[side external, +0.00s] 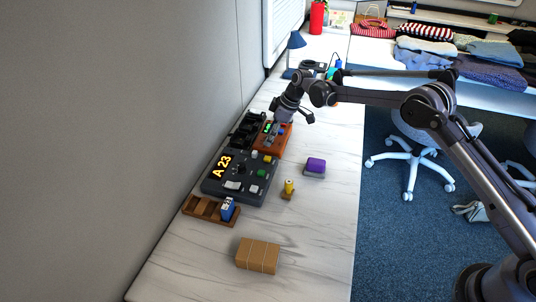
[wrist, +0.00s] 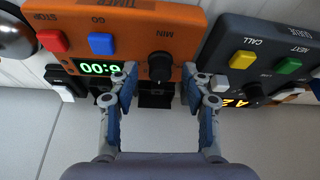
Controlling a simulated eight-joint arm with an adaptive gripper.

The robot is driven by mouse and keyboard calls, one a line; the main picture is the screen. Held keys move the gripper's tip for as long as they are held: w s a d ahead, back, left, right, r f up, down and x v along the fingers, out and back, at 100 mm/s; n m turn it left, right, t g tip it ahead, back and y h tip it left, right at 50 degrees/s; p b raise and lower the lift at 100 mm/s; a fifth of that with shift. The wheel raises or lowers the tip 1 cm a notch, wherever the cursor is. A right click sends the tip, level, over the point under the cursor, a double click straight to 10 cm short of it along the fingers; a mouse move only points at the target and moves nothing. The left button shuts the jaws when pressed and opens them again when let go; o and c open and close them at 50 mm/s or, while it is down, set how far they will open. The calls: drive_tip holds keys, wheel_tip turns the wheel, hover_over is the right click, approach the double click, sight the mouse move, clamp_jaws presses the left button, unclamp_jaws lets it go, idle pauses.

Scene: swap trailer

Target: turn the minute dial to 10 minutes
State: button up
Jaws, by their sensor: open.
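The orange timer (wrist: 200,20) lies upside down in the wrist view. Its black minute dial (wrist: 160,67), marked MIN, is at the centre. Its green display (wrist: 99,68) appears inverted, ends in 00, and its first digit could be a 6 or a 9. My gripper (wrist: 160,90) is open, one blue-padded finger on each side of the dial; I cannot tell whether either touches it. In the side external view, my gripper (side external: 278,127) is over the timer (side external: 264,146) and hides part of it.
A dark queue panel (side external: 213,186) reading A 23 is beside the timer; its buttons are close to one finger in the wrist view. The timer's red button (wrist: 53,41) and blue button (wrist: 102,44) are nearby. A purple-topped block (side external: 316,165) stands apart on the white table.

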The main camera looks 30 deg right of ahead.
clamp_jaws()
drive_tip(key=shift+m, duration=0.3)
drive_tip(key=m, duration=0.1)
drive_tip(key=m+t+h, duration=0.1)
drive_tip(key=m, duration=0.1)
drive_tip(key=shift+s+a+m, duration=0.1)
drive_tip(key=shift+a+m, duration=0.05)
drive_tip(key=shift+m, duration=0.15)
drive_tip(key=m, duration=0.1)
drive_tip(key=m+h, duration=0.1)
drive_tip(key=m, duration=0.1)
drive_tip(key=shift+a+m+t+h, duration=0.1)
drive_tip(key=shift+m+t+h, duration=0.2)
drive_tip(key=m+h, duration=0.1)
drive_tip(key=m, duration=0.3)
drive_tip(key=shift+a+h, duration=0.1)
drive_tip(key=shift+h, duration=0.3)
drive_tip(key=shift+m+h, duration=0.5)
drive_tip(key=shift+m, duration=0.9)
